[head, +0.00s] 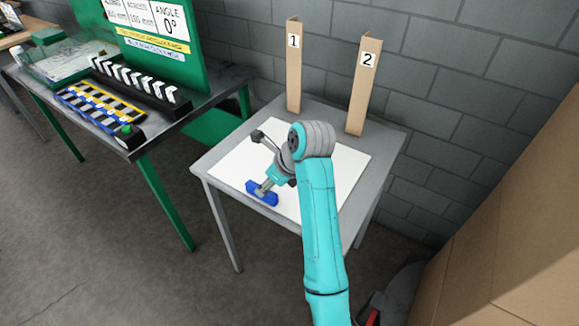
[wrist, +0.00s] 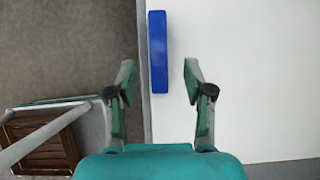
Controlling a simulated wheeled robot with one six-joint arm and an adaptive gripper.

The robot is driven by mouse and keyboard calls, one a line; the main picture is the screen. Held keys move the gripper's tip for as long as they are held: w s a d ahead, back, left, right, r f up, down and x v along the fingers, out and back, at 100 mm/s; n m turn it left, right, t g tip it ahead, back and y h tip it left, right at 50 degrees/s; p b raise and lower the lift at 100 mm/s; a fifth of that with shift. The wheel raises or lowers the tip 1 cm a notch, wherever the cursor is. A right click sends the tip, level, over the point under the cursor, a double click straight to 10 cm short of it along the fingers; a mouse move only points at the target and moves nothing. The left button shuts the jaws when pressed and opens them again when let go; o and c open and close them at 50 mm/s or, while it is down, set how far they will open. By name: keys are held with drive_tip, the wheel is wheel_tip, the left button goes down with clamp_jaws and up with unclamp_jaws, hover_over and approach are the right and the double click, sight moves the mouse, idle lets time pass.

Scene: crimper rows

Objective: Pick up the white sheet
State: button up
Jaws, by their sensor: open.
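The white sheet (head: 338,168) lies flat on a grey table and also fills the right of the wrist view (wrist: 250,90). A blue bar (head: 256,195) sits at the sheet's near left edge. In the wrist view the blue bar (wrist: 158,45) lies along that edge, ahead of and between my fingertips. My gripper (wrist: 159,80) is open and empty, its two fingers apart on either side of the bar's line. In the head view my gripper (head: 266,187) is just above the bar, and my arm hides part of the sheet.
The grey table (head: 222,150) has two upright wooden posts at the back, marked 1 (head: 293,75) and 2 (head: 362,90). A green workbench (head: 165,195) with a yellow-blue rack (head: 95,108) stands left. A wooden crate (wrist: 40,140) shows low in the wrist view. Cardboard (head: 520,210) stands right.

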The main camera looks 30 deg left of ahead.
drive_tip(key=shift+x, duration=2.7)
drive_tip(key=shift+s+f, duration=0.1)
drive_tip(key=shift+f, duration=0.1)
drive_tip(key=shift+c, duration=0.2)
clamp_jaws()
